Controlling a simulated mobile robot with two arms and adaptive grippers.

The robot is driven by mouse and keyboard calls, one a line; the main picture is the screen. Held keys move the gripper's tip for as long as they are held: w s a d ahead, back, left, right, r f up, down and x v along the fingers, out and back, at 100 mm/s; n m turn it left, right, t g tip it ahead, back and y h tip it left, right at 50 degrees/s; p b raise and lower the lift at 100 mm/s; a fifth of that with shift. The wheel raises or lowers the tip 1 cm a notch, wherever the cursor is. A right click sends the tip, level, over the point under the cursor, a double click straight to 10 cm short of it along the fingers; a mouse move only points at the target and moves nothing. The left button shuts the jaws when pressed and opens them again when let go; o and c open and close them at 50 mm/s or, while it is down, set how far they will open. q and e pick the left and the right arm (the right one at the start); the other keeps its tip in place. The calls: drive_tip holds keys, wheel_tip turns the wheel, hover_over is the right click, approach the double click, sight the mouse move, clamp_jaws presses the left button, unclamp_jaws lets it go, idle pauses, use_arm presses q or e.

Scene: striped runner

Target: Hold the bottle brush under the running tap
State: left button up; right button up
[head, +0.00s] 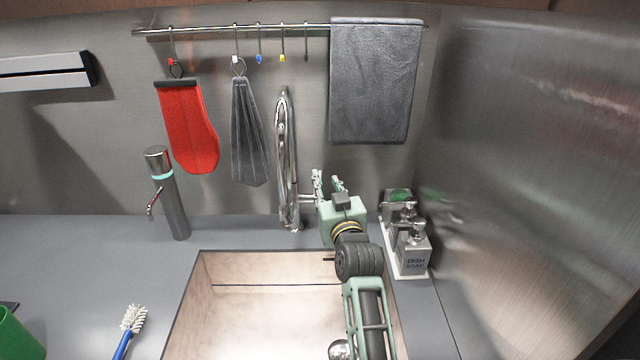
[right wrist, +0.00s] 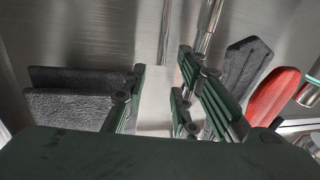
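The bottle brush (head: 128,330), with white bristles and a blue handle, lies on the counter left of the sink; its handle runs out of the bottom of the head view. The chrome tap (head: 285,160) stands behind the sink (head: 196,300); no water stream is visible. My right gripper (head: 328,180) is just right of the tap's base, by its side lever (head: 307,198). In the right wrist view the fingers (right wrist: 160,62) are spread apart with nothing held between them. The chrome tap pipe (right wrist: 209,25) rises beside the right finger. My left gripper is not in view.
Soap dispensers (head: 413,248) stand in a tray close right of my right arm. A grey dispenser (head: 170,195) stands left of the tap. A red mitt (head: 188,128), grey cloth (head: 248,135) and towel (head: 375,80) hang behind. A green container (head: 15,335) is at lower left.

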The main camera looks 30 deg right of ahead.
sight(321, 175)
drive_tip(key=shift+w+d+f, duration=0.2)
drive_tip(key=shift+w+f, duration=0.05)
drive_tip(key=shift+w, duration=0.35)
drive_tip(key=shift+w+d+f, duration=0.15)
drive_tip(key=shift+w+f, duration=0.05)
drive_tip(key=shift+w, duration=0.4)
drive_tip(key=p+x, duration=0.1)
drive_tip(key=x, duration=0.3)
drive_tip(key=shift+w+d+f, duration=0.1)
drive_tip(key=shift+w+f, duration=0.05)
drive_tip(key=shift+w, duration=0.1)
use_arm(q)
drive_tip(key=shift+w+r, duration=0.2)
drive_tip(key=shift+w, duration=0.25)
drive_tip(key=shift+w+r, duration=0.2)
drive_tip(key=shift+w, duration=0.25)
use_arm(e)
drive_tip(key=shift+w+d, duration=0.15)
drive_tip(key=shift+w, duration=0.3)
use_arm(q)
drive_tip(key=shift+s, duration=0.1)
use_arm(e)
drive_tip(key=shift+c, duration=0.6)
clamp_jaws()
